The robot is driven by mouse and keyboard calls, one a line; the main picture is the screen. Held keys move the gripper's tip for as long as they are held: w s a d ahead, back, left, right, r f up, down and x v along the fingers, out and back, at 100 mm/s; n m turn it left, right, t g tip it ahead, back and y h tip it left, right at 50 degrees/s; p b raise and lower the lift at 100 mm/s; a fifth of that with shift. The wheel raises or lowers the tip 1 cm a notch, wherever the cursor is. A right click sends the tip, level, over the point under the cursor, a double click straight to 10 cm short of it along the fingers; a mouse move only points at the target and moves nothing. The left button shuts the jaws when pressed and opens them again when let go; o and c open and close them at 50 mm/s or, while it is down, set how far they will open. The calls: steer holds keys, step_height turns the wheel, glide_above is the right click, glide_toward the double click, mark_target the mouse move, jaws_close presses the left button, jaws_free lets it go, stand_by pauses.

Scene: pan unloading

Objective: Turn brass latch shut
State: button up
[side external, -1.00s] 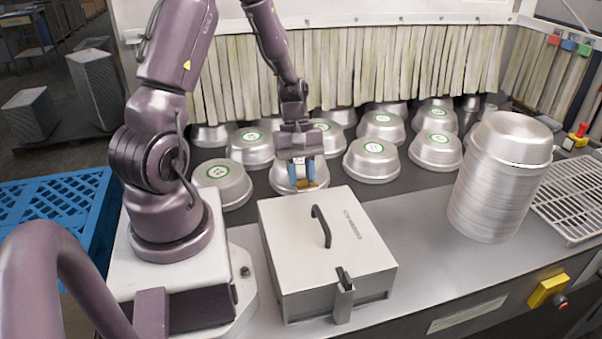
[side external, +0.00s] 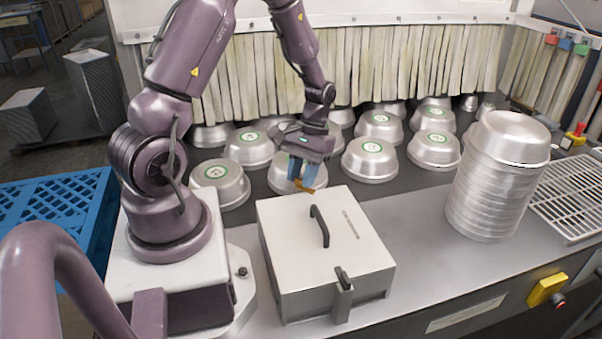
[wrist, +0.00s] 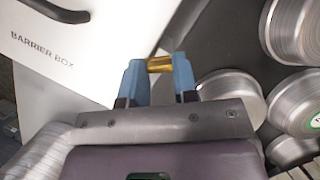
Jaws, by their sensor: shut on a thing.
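The brass latch (side external: 305,189) shows as a small gold piece at the far edge of a pale metal box (side external: 290,235) in the side view. In the wrist view the brass latch (wrist: 160,64) lies as a short bar between two blue fingertips. My gripper (side external: 303,180) is tilted and shut on it, with a finger at each end. The box has a closed flat lid with a black handle (side external: 319,226) and a dark catch on a plate (side external: 344,282) at the front. The latch's mount is hidden.
Several upturned metal pans (side external: 370,160) with green labels stand behind the box on the dark belt, close around my gripper. A tall pan stack (side external: 490,190) stands at the right, beside a wire rack (side external: 575,200). Strip curtains (side external: 400,75) hang behind. The counter between box and stack is clear.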

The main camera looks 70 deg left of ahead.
steer(key=m, duration=0.2)
steer(key=m+y, duration=0.1)
steer(key=m, duration=0.1)
steer(key=shift+w+d+g+y, duration=0.1)
steer(key=shift+g+y, duration=0.2)
steer(key=shift+d+m+y, duration=0.1)
steer(key=shift+m+y, duration=0.6)
steer(key=shift+m, duration=1.2)
steer(key=o, duration=0.9)
steer(key=v, duration=1.3)
steer(key=shift+w+d, duration=0.1)
steer(key=shift+w, duration=0.05)
